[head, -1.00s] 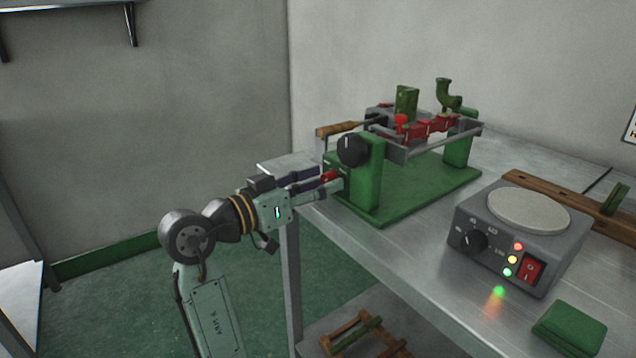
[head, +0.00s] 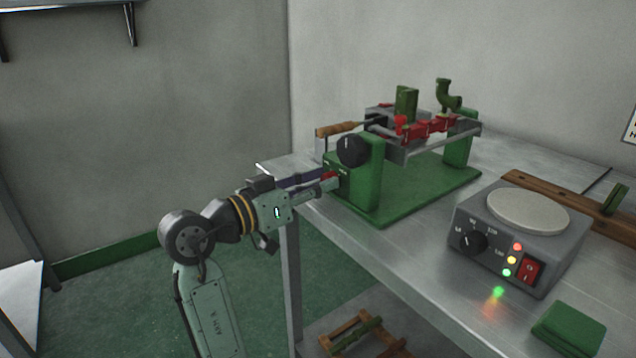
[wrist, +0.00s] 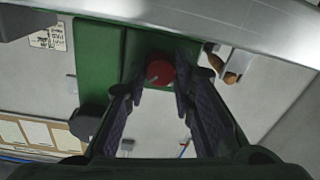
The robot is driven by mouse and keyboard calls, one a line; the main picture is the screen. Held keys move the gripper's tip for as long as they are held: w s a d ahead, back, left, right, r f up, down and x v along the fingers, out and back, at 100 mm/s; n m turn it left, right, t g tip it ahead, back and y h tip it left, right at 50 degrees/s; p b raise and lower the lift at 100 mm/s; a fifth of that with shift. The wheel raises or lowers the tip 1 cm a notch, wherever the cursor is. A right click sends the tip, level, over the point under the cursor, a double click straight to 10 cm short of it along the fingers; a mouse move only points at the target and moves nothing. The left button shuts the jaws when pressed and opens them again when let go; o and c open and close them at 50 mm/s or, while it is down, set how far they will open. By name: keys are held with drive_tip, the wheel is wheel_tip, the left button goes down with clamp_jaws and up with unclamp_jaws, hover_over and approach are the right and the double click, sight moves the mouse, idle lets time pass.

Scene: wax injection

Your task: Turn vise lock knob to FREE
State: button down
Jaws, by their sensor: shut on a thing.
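The red vise lock knob (wrist: 160,72) sits on a green face of the vise, with a pale line on its front. In the head view only a bit of it (head: 330,175) shows beside my fingers. My gripper (wrist: 160,95) has one dark finger on each side of the knob and is shut on it. In the head view my gripper (head: 327,182) reaches in from the left at the front of the green vise (head: 366,185). Labels by the knob are too small to read.
A large black knob (head: 352,150) is just above my fingers, and a wooden handle (head: 336,128) is above that. A grey heater box (head: 520,245) with lit lamps and a green block (head: 568,327) stand to the right on the metal table (head: 400,245).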

drive_tip(key=shift+r, duration=0.1)
drive_tip(key=n+p, duration=0.3)
drive_tip(key=p, duration=0.1)
drive_tip(key=shift+r+n+p, duration=0.2)
drive_tip(key=shift+n+p, duration=0.15)
drive_tip(key=shift+n, duration=0.05)
drive_tip(key=n+p, duration=0.6)
drive_tip(key=p, duration=0.2)
drive_tip(key=shift+r+g, duration=0.1)
drive_tip(key=shift+g, duration=0.2)
drive_tip(key=n+p, duration=0.3)
drive_tip(key=p, duration=0.2)
drive_tip(key=shift+n, duration=0.3)
drive_tip(key=shift+w+a+f+n+g+p, duration=0.1)
drive_tip(key=shift+f+n+g+p, duration=0.1)
drive_tip(key=shift+n+p, duration=0.6)
drive_tip(key=shift+f+n+g+p, duration=0.15)
drive_tip(key=shift+n+p, duration=0.4)
drive_tip(key=shift+n, duration=0.45)
drive_tip(key=c, duration=1.3)
unclamp_jaws()
drive_tip(key=shift+c, duration=0.2)
